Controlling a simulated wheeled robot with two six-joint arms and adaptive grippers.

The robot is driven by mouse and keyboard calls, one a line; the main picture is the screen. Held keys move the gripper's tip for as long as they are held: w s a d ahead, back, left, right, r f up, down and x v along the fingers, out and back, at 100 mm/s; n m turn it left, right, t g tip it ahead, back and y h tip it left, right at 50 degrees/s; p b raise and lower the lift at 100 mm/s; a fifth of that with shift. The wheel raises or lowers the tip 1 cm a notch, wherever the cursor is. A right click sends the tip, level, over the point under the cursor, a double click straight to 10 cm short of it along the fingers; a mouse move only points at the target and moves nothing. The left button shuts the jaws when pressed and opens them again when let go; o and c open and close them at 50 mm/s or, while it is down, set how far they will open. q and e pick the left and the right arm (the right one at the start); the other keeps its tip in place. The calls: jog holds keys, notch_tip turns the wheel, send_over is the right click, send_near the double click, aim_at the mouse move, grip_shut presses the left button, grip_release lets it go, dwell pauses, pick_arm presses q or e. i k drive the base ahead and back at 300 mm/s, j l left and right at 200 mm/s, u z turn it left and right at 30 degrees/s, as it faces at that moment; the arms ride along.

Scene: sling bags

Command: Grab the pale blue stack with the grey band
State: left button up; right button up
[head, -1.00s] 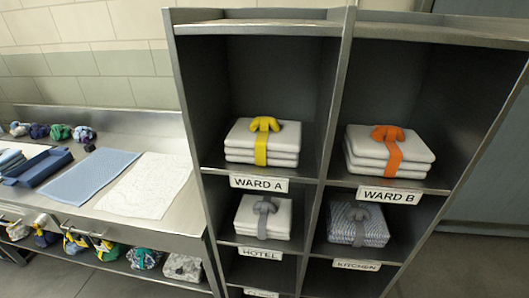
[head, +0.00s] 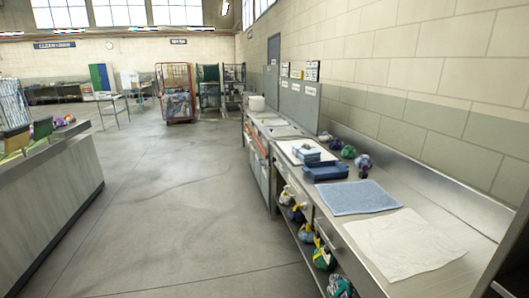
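A small pale blue and white folded stack (head: 307,153) sits on the steel counter at the right, just behind a dark blue tray (head: 327,171). It is too small to tell whether it has a grey band. Neither of my grippers is in view.
The steel counter (head: 440,205) runs along the right wall. A blue towel (head: 352,198) and a white cloth (head: 404,245) lie flat on it. Bundles (head: 322,254) fill the shelf below. A grey counter (head: 55,200) stands left, a red cage trolley (head: 175,92) far back. The floor between is open.

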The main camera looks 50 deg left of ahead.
aim_at(306, 153)
jog(key=u, duration=1.25)
jog(key=i+j+u, duration=0.2)
jog(key=i, duration=0.4)
jog(key=i+j+u, duration=0.25)
jog(key=i, duration=0.35)
jog(key=i+j+u, duration=0.2)
jog(key=i, duration=0.45)
